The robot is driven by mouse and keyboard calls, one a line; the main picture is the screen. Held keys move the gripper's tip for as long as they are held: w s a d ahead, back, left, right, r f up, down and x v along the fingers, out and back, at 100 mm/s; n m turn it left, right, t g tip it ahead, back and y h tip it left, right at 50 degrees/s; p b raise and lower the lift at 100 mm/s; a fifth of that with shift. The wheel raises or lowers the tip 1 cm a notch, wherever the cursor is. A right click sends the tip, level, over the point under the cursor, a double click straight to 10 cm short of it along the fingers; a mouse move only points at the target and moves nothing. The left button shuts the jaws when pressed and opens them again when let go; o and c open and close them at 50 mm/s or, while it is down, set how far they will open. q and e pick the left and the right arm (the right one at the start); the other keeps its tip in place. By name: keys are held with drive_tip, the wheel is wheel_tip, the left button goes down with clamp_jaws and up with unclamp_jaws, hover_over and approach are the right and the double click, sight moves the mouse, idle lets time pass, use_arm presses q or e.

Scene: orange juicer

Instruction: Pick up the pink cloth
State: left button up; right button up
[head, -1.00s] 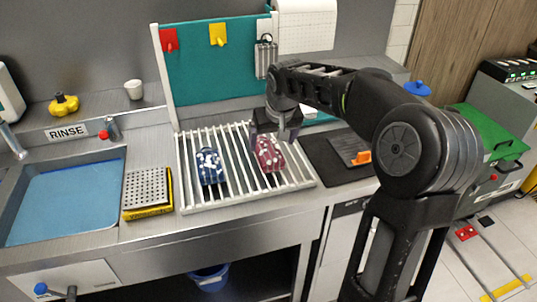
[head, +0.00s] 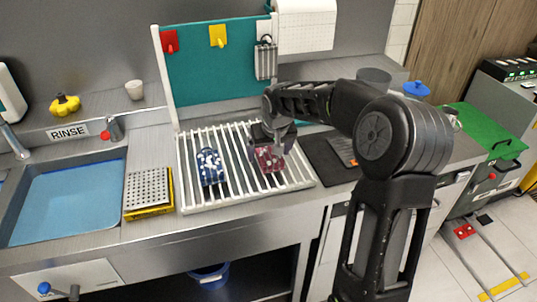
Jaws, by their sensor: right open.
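The pink cloth (head: 268,162), dark pink with white spots, lies folded on the white slatted rack (head: 228,188). My right gripper (head: 272,153) is open and pointing down, right over the cloth. Its fingers appear to be on either side of the cloth's upper part; whether they touch it I cannot tell. The gripper hides the cloth's far end. A blue patterned cloth (head: 210,166) lies on the rack to the left, apart from the gripper. My left gripper is not in view.
A dark mat (head: 322,160) lies right of the rack. A yellow sponge block with a perforated top (head: 148,190) and a blue sink (head: 70,203) are to the left. A teal board with hooks (head: 205,75) stands behind the rack.

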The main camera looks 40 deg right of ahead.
sight(269, 152)
drive_tip(key=shift+f, duration=0.15)
idle(0.6)
drive_tip(key=c, duration=1.5)
drive_tip(key=shift+o, duration=0.2)
wheel_tip(269, 152, up, 10)
drive_tip(key=b, duration=0.1)
drive_tip(key=shift+r, duration=0.2)
